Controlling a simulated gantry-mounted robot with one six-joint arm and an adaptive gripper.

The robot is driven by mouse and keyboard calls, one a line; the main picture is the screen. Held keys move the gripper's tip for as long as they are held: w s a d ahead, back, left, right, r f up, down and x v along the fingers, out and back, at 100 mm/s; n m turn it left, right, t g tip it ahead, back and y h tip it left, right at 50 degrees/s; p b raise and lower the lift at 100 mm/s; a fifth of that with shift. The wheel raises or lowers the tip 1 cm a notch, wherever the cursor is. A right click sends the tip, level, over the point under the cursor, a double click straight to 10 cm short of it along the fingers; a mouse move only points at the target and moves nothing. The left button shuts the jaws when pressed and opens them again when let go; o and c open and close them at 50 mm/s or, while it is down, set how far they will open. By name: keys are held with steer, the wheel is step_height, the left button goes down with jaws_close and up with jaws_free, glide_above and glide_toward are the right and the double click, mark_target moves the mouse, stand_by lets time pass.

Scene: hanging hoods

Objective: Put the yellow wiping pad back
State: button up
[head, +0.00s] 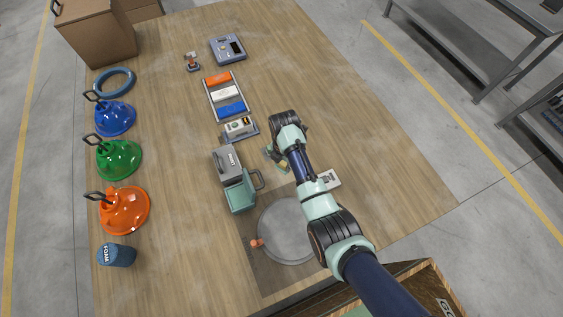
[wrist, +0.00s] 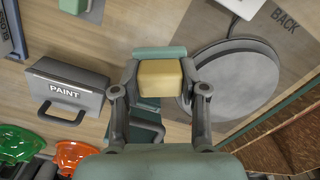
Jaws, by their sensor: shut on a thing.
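My gripper (wrist: 160,92) is shut on the yellow wiping pad (wrist: 160,78), a pale yellow block between its two fingers in the wrist view. A teal strip (wrist: 160,52) shows just beyond the pad; I cannot tell whether it is part of it. In the head view my gripper (head: 277,157) is over the middle of the table, right of the grey PAINT box (head: 227,162), and a bit of the yellow pad (head: 283,166) shows beside the arm. How high the pad is above the table is hard to tell.
A teal open container with a handle (head: 240,197) stands by the PAINT box. A grey disc (head: 288,230) lies on a dark mat at the front. A rack (head: 208,103) holds orange, white and blue pads. Coloured hoods (head: 119,160) line the left edge. The table's right side is clear.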

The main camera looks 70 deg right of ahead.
steer(key=b, duration=0.8)
glide_above(283, 179)
step_height(283, 179, down, 9)
steer(key=shift+f, duration=0.35)
steer(key=shift+f, duration=0.6)
steer(key=o, duration=1.2)
steer(key=shift+d+r, duration=0.1)
step_height(283, 179, up, 12)
steer(key=shift+f, duration=0.1)
